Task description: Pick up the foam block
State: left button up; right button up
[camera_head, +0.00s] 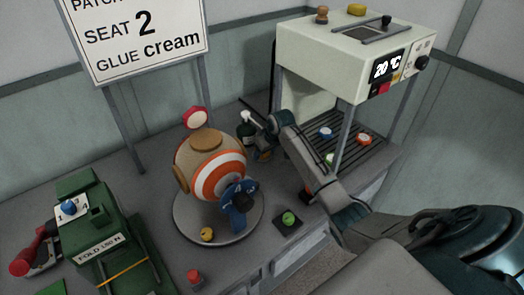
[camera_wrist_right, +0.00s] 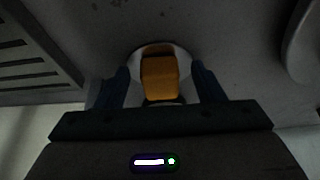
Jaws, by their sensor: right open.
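In the right wrist view, an orange-yellow block (camera_wrist_right: 160,78), which looks like the foam block, sits between the two blue fingers of my right gripper (camera_wrist_right: 162,88). The fingers are open, with a gap on each side of the block. A pale round thing (camera_wrist_right: 181,58) shows around or under the block; I cannot tell how they touch. In the head view my right gripper (camera_head: 260,148) points down beside a dark bottle, between the ball and the press. The block at the fingers cannot be made out there. My left gripper is not in view.
A patched ball (camera_head: 222,163) stands on a round turntable (camera_head: 186,228), left of my right arm. The press (camera_head: 318,67) with a slatted bed (camera_head: 347,147) stands to the right. A yellow piece (camera_head: 356,9) lies on its top. A green folding device (camera_head: 112,222) stands left.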

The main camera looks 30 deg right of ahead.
jog(key=shift+c, duration=0.2)
jog(key=c, duration=1.1)
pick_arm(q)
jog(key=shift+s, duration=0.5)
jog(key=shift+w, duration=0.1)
pick_arm(e)
jog(key=shift+s+r, duration=0.1)
jog(key=shift+r, duration=0.05)
